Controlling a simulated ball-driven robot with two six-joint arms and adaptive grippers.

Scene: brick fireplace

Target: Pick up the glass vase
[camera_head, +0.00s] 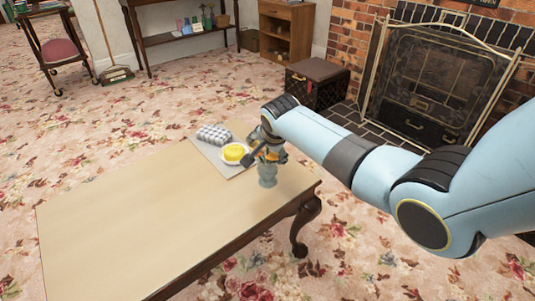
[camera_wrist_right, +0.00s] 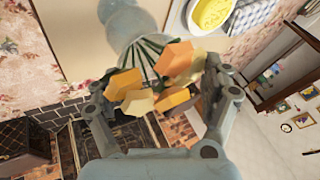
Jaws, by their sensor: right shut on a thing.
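The glass vase (camera_head: 267,176) is pale, translucent and grey-blue. It is upright at the right end of the wooden table (camera_head: 130,220); I cannot tell whether its base touches the top. It holds orange and yellow flowers with green stems, and in the right wrist view the vase (camera_wrist_right: 137,27) shows behind the blooms (camera_wrist_right: 155,90). My right gripper (camera_head: 265,154) is at the vase's upper part, with a finger on either side of the flowers, shut on the vase. The exact contact is hidden by the blooms and the gripper. My left gripper is in neither view.
A plate with a yellow food item (camera_head: 235,152) and a grey checkered cloth (camera_head: 214,134) lie on a grey mat (camera_head: 212,157) just left of the vase. The table's left part is bare. A dark chest (camera_head: 317,83) and a fireplace screen (camera_head: 436,85) stand behind.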

